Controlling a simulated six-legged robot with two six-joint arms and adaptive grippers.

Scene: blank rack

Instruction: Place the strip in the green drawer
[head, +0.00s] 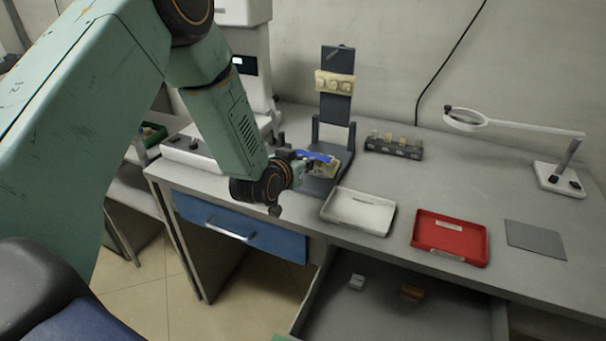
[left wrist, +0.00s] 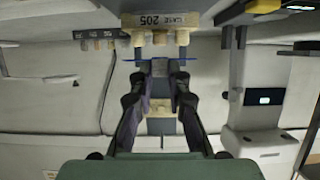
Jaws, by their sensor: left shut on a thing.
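My left gripper (head: 308,166) is shut on a cream strip (head: 327,169) with a blue part, held above the bench by the dark stand. In the left wrist view the strip (left wrist: 120,35) is beyond the fingertips (left wrist: 160,68). It has a cream scalloped edge, a label reading "CASE 205" and a thin blue edge. The green drawer (head: 398,318) is open below the bench at the bottom of the head view. Only a sliver of its green front (head: 281,338) shows. It holds a small white block and an orange block. My right gripper is not in view.
A dark upright stand (head: 336,108) bears another cream piece (head: 335,82). A white tray (head: 358,211), a red tray (head: 450,238), a grey mat (head: 535,240), a small rack (head: 394,148) and a magnifier lamp (head: 560,178) are on the bench. The blue drawer (head: 270,239) is shut.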

